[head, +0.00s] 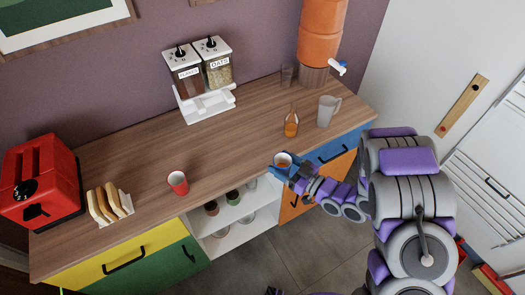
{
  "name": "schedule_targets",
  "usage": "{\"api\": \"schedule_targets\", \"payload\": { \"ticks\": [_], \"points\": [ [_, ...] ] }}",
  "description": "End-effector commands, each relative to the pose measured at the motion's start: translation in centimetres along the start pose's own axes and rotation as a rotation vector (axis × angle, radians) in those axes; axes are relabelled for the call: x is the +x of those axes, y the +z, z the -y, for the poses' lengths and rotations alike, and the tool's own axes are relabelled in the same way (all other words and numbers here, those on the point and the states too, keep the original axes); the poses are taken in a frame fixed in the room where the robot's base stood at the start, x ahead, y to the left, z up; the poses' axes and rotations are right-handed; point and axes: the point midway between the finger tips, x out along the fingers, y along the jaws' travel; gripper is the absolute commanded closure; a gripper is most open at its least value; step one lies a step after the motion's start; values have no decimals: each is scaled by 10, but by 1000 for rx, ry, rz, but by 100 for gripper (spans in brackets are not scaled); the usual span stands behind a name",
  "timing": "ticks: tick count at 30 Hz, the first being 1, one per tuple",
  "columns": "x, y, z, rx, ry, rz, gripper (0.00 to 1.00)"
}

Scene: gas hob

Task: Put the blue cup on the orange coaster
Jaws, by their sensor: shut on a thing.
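My gripper (290,173) is at the counter's front edge, right of the picture's middle. It is shut on a small cup (283,159) with a pale rim and an orange-brown inside. Blue shows below the rim, but I cannot tell how much of it is cup and how much is gripper. The cup looks upright; whether its base touches the counter is hidden. I cannot make out an orange coaster anywhere in this view.
The wooden counter (150,155) holds a red cup (178,183), toast rack (109,204), red toaster (42,178), cereal dispenser (203,80), orange-filled bottle (291,124), grey mug (328,111) and orange dispenser (321,30). Its middle is clear. Cups stand on the white shelf (222,243) below.

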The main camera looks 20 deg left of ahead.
Motion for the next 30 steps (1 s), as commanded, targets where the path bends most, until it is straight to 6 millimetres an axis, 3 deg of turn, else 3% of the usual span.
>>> {"api": "schedule_targets", "payload": {
  "ticks": [5,16,30],
  "points": [
    [-1,1,17,1,-40,-1,68],
    [4,2,15,-1,-42,-2,68],
    [93,13,-39,-4,-41,-4,68]
  ]
}}
